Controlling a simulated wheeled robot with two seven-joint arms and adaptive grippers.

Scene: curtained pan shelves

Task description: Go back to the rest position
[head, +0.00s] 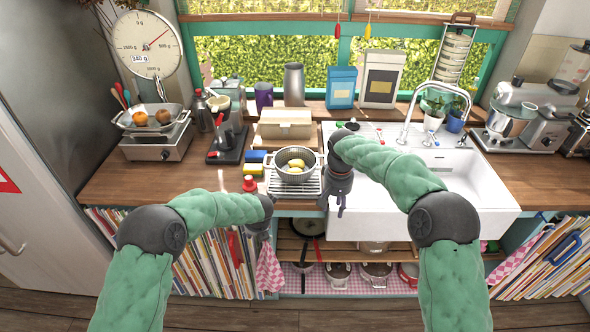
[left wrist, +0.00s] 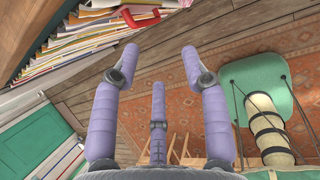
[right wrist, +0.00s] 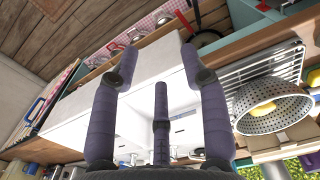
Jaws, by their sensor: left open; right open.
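My right gripper (head: 338,203) hangs fingers down in front of the white sink's left corner, beside the drying rack. In the right wrist view its fingers (right wrist: 160,58) are spread and nothing is between them. My left gripper (head: 261,236) is lower, in front of the counter edge, partly hidden by its own wrist. In the left wrist view its fingers (left wrist: 158,60) are spread and empty, with the floor and rug beyond. Both arms reach forward with bent elbows.
A grey colander (head: 285,158) with yellow items stands on a wire rack (head: 310,186) left of the white sink (head: 470,195). Pans (head: 375,272) sit on the shelf below. A checked cloth (head: 269,270) hangs near my left gripper. Books (head: 215,268) fill the lower left shelf.

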